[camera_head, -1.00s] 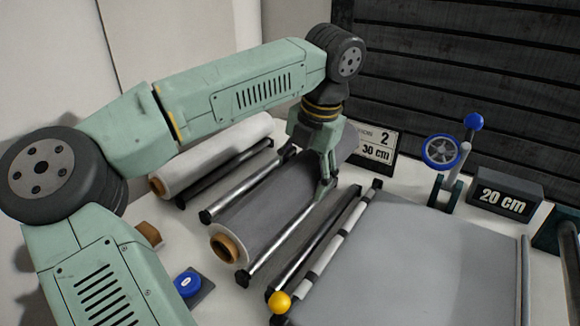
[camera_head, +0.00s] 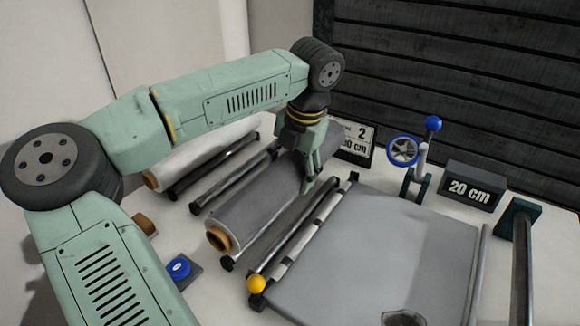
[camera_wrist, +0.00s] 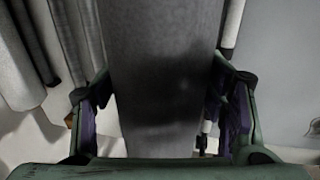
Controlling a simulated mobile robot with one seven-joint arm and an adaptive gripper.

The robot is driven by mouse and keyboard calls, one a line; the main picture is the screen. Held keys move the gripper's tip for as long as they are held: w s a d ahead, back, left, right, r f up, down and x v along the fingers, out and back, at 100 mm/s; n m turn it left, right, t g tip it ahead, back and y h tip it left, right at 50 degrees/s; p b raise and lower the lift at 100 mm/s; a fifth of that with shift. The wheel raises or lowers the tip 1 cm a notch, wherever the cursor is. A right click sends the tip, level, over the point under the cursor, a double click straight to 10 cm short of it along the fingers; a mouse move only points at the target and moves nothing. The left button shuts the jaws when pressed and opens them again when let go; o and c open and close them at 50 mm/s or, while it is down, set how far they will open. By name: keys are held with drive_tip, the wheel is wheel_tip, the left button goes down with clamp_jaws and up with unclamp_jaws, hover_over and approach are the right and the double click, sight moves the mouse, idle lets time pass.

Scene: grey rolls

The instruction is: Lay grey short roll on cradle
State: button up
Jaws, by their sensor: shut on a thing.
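The grey roll (camera_head: 265,197) has an orange-brown core at its near end. My gripper (camera_head: 303,178) straddles it toward its far end, shut on it. In the wrist view my gripper (camera_wrist: 160,115) has one finger along each side of the roll (camera_wrist: 162,60). The roll appears raised above a pair of rails, the likely cradle: the left rail (camera_head: 235,178) shows beside it, while the roll hides most of the right rail, whose black end foot (camera_head: 227,264) shows below the core. I cannot tell the exact gap.
A white roll (camera_head: 205,146) lies to the left. On the right are a grey sheet bed (camera_head: 380,250), a yellow-knobbed bar (camera_head: 257,284), a blue handwheel (camera_head: 403,150) and a 20 cm block (camera_head: 471,187). A blue button (camera_head: 179,267) sits at front left.

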sight(299, 163)
wheel_tip(299, 163, down, 7)
drive_tip(key=b, duration=0.5)
drive_tip(key=shift+f, duration=0.15)
drive_tip(key=o, duration=1.7)
drive_tip(key=shift+c, duration=0.2)
drive_tip(key=r, duration=0.4)
drive_tip(key=s+d+r, duration=0.1)
drive_tip(key=r, duration=0.3)
drive_tip(key=d+r, duration=0.1)
drive_tip(key=r, duration=0.3)
drive_tip(key=shift+s, duration=0.2)
drive_tip(key=shift+f, duration=0.1)
